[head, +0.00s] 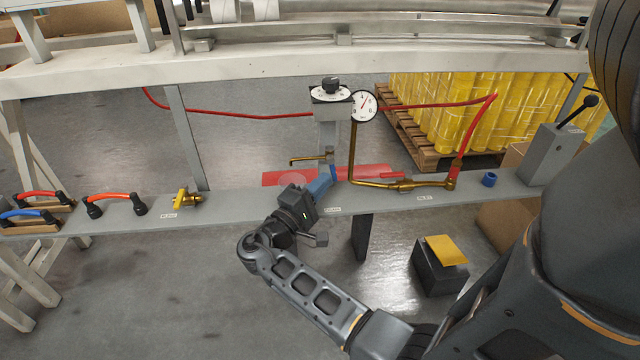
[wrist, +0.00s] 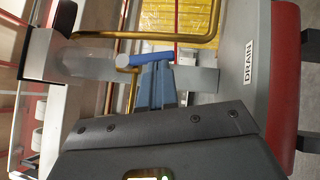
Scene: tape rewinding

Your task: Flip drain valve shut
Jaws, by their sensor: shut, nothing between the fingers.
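The drain valve's blue handle (wrist: 146,59) is a short rod lying crosswise in the wrist view, beside a brass pipe. A DRAIN label (wrist: 249,62) is on the grey shelf to its right. In the head view a brass spout (head: 306,159) stands out above the shelf by the valve. My gripper (head: 329,174) has blue fingers and is at the valve, low over the shelf. In the wrist view my gripper's fingertips (wrist: 158,68) are shut and empty, right by the handle. I cannot tell whether they touch it.
A gauge (head: 364,105) and a dial box (head: 331,94) stand above the valve. A yellow valve (head: 183,199) and red handles (head: 115,198) are on the shelf to the left. A lever box (head: 551,155) and a blue ring (head: 489,179) are to the right.

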